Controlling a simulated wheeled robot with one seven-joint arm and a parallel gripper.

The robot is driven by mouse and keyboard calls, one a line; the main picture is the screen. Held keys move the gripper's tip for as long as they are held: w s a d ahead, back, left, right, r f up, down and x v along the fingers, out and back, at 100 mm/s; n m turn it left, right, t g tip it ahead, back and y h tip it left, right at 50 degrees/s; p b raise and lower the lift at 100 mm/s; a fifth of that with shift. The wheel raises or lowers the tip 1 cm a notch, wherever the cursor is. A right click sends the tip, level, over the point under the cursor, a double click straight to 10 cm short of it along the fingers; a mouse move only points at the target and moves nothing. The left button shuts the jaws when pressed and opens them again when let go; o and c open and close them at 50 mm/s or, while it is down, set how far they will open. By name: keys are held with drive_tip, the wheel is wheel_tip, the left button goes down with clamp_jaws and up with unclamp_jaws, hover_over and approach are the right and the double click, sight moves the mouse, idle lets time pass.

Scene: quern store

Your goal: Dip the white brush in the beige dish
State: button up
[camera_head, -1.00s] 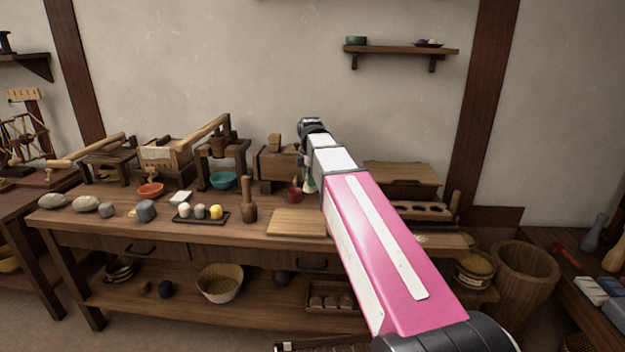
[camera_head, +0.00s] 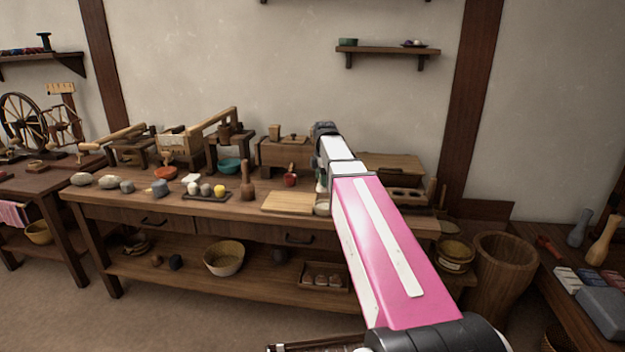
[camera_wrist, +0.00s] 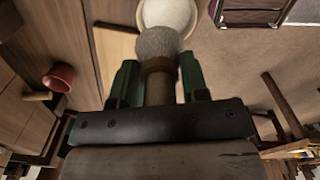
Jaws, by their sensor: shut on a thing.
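My gripper (camera_wrist: 160,82) has green fingers and is shut on the handle of a brush with pale grey-white bristles (camera_wrist: 157,43). In the wrist view the bristles point toward a beige dish (camera_wrist: 194,27) with white contents and overlap its near edge; I cannot tell whether they touch it. In the head view the dish (camera_head: 322,208) sits at the right end of the pale board, partly hidden by my pink and white arm. A bit of the gripper (camera_head: 320,186) shows just above the dish.
The pale board (camera_head: 286,203) lies left of the dish. A red cup (camera_head: 290,177) stands behind it, with a wooden chest (camera_head: 268,152) further back. A wooden pestle (camera_head: 247,182) and several stones stand to the left. A wooden tub (camera_head: 503,268) is on the floor at right.

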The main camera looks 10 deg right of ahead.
drive_tip(key=shift+s+d+f, duration=0.2)
drive_tip(key=shift+s+d, duration=0.1)
drive_tip(key=shift+s, duration=0.1)
drive_tip(key=shift+f, duration=2.9)
drive_tip(key=shift+f, duration=0.55)
drive_tip(key=shift+r, duration=3.55)
drive_tip(key=shift+s, duration=0.1)
